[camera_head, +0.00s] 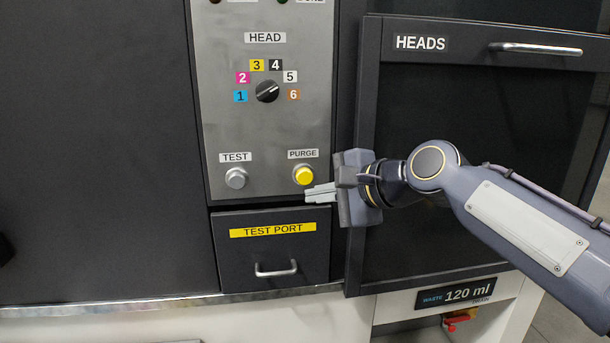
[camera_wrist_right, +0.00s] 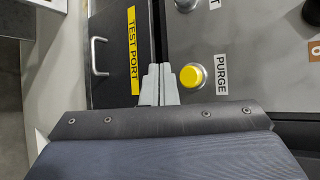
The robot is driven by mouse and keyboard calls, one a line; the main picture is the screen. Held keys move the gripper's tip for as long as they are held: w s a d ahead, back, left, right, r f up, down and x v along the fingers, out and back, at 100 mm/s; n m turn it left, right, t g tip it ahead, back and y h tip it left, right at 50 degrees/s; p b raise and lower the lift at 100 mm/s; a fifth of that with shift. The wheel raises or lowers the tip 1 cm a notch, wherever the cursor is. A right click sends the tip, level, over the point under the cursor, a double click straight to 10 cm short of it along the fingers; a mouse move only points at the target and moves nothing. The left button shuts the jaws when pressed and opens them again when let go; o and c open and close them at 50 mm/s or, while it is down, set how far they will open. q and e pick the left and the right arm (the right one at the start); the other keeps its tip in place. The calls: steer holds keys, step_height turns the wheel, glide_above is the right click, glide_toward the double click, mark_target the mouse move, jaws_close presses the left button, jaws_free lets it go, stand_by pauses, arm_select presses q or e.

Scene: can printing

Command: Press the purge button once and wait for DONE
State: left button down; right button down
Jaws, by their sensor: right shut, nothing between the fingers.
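The yellow round purge button (camera_head: 304,175) sits at the lower right of the grey metal panel (camera_head: 290,130), under its PURGE label. My right gripper (camera_head: 308,194) is shut and empty, with its fingertips just below the button in the head view. In the right wrist view the button (camera_wrist_right: 192,76) is just right of the shut fingers (camera_wrist_right: 160,70); whether they touch it I cannot tell. Two lamps (camera_head: 283,1) at the panel's top are cut off by the frame edge, and the DONE label is only partly visible. My left gripper is out of view.
The head selector knob (camera_head: 267,91) is above. The TEST PORT drawer (camera_head: 270,246) with its handle is below. The HEADS door (camera_head: 470,100) is to the right, behind my arm.

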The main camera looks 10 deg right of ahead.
mark_target(302, 181)
steer(key=shift+w+p, duration=0.75)
steer(key=shift+w, duration=1.5)
steer(key=shift+w, duration=0.1)
steer(key=shift+w+p, duration=0.3)
steer(key=shift+w+p, duration=0.55)
steer(key=shift+w, duration=0.35)
stand_by(1.1)
steer(key=shift+s, duration=0.15)
steer(key=shift+s+b, duration=0.5)
steer(key=shift+s, duration=0.7)
